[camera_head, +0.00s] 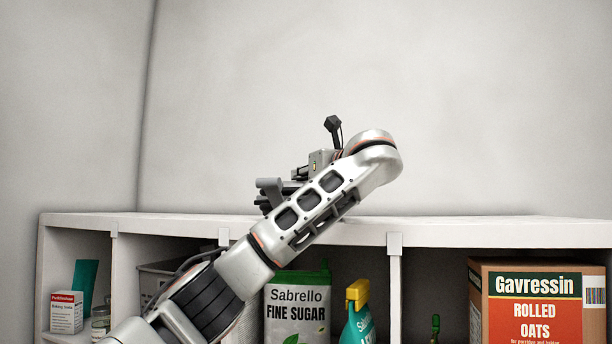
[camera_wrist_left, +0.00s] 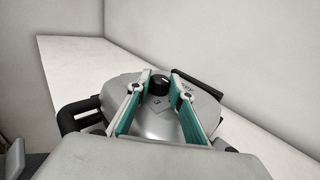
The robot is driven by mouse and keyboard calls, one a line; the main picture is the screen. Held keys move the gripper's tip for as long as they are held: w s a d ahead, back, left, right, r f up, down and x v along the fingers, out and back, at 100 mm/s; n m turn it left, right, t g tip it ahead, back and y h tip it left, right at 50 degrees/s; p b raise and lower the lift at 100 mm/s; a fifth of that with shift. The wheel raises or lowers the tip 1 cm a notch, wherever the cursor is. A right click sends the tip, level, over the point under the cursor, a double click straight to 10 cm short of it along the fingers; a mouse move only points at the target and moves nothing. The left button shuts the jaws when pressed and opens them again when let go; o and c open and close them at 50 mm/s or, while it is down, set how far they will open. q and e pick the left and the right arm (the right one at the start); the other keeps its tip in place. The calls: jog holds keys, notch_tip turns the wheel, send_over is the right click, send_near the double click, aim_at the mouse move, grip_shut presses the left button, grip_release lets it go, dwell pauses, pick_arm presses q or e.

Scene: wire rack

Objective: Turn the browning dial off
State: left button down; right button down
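The black dial (camera_wrist_left: 159,85) sits on a rounded silver-grey appliance (camera_wrist_left: 153,121) in the left wrist view. A small pale mark shows on the dial's face. My left gripper (camera_wrist_left: 161,76) has its two teal-lined fingers spread apart, with the dial showing in the gap between the fingertips. I cannot tell whether either finger touches it. In the head view my left arm reaches up from the lower left over the shelf top, and the dial cannot be made out there. My right gripper is in neither view.
A white shelf unit (camera_head: 490,234) stands against the wall. Its compartments hold a sugar bag (camera_head: 297,305), a yellow-topped bottle (camera_head: 358,317), an oats box (camera_head: 534,308) and a small white-and-red box (camera_head: 66,312). The shelf top to the right is clear. Black handle-like parts flank the appliance.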

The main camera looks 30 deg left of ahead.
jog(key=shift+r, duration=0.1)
pick_arm(q)
jog(key=n+g+p, duration=0.1)
jog(key=g+y+p, duration=0.1)
jog(key=shift+w+d+r+n+p, duration=0.15)
jog(key=shift+w+r+n+p, duration=0.1)
jog(key=shift+n+p, duration=0.15)
jog(key=shift+n+g+y+p, duration=0.3)
jog(key=shift+g+p, duration=0.05)
jog(key=shift+g, duration=0.35)
jog(key=shift+f+n+g, duration=0.1)
jog(key=shift+n+g, duration=0.4)
jog(key=shift+g, duration=0.2)
jog(key=shift+n+g+y+p, duration=0.3)
jog(key=shift+g+p, duration=0.05)
jog(key=shift+g, duration=0.15)
jog(key=shift+f+g, duration=0.15)
jog(key=shift+g, duration=0.15)
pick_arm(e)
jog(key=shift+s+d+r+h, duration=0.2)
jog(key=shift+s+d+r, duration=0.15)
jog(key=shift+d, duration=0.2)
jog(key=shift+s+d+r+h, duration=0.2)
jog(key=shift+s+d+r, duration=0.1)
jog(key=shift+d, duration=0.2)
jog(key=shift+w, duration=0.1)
pick_arm(q)
jog(key=c, duration=1.8)
grip_release()
